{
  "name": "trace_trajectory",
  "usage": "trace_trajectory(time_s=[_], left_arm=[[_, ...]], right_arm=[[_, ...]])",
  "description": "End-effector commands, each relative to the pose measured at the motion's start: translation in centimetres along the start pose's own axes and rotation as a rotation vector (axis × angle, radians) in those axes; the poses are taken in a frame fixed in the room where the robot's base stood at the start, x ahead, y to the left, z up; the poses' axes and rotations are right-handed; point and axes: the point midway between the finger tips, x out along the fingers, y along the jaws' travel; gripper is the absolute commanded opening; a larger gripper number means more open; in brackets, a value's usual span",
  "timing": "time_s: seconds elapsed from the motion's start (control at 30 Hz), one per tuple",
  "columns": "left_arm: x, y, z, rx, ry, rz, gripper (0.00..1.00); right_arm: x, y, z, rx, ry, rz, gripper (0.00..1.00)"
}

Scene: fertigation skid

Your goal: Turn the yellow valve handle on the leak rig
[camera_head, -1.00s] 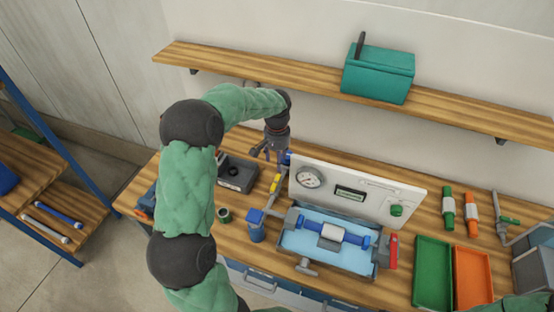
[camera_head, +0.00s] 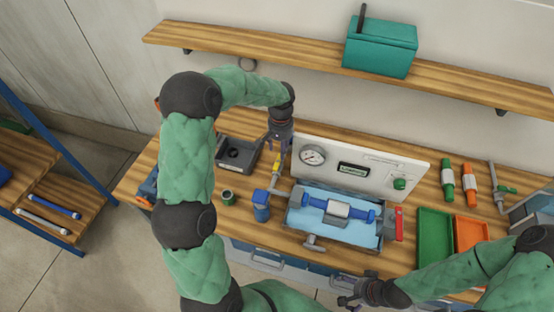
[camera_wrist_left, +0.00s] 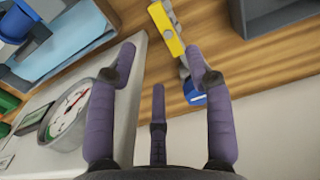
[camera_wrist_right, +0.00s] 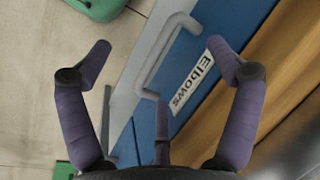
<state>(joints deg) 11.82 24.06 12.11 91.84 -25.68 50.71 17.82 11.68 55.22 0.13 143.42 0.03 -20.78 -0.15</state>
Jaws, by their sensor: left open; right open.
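The leak rig has a white panel (camera_head: 385,172) with a round gauge (camera_head: 312,156) and a blue tray (camera_head: 360,232) holding a pipe. The yellow valve handle (camera_head: 277,161) is at the rig's left, beside the panel, partly hidden by my left gripper (camera_head: 278,141). In the left wrist view the yellow handle (camera_wrist_left: 166,30) lies beyond the fingertips, nearer the right finger. The left gripper is open, empty and appears apart from it. My right gripper (camera_head: 350,296) is open and empty, in front of the bench's drawers.
Green (camera_head: 435,240) and orange trays lie to the right. A shelf (camera_head: 270,58) with a teal box (camera_head: 381,47) runs above. A drawer handle (camera_wrist_right: 165,50) is near the right gripper.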

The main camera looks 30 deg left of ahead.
Motion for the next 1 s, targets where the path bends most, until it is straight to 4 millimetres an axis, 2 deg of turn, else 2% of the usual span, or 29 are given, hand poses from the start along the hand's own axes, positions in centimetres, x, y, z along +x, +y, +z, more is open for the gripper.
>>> trace_trajectory(time_s=[0.03, 0.2, 0.4, 0.6, 0.87, 1.0], left_arm=[[1.2, -0.1, 0.1, -0.001, -0.003, 0.000, 0.52], [4.2, -0.1, 0.0, -0.002, -0.002, 0.000, 0.52], [6.6, -0.1, 0.0, -0.001, -0.001, -0.001, 0.52], [7.6, -0.1, -0.1, -0.003, 0.002, 0.000, 0.52], [7.6, -0.1, 0.0, -0.002, 0.001, 0.000, 0.52], [7.6, -0.1, 0.0, -0.002, 0.001, 0.000, 0.12]], right_arm=[[0.1, 0.0, 0.0, -0.001, 0.000, 0.000, 0.91], [0.4, 0.1, 0.0, -0.001, 0.000, 0.000, 0.91], [0.6, 0.2, 0.0, -0.001, 0.000, 0.000, 0.91], [0.6, 0.2, 0.0, -0.001, 0.000, 0.000, 0.91], [0.6, 0.2, 0.0, -0.001, 0.000, 0.000, 0.91], [0.6, 0.2, 0.0, -0.001, 0.000, 0.000, 0.91]])
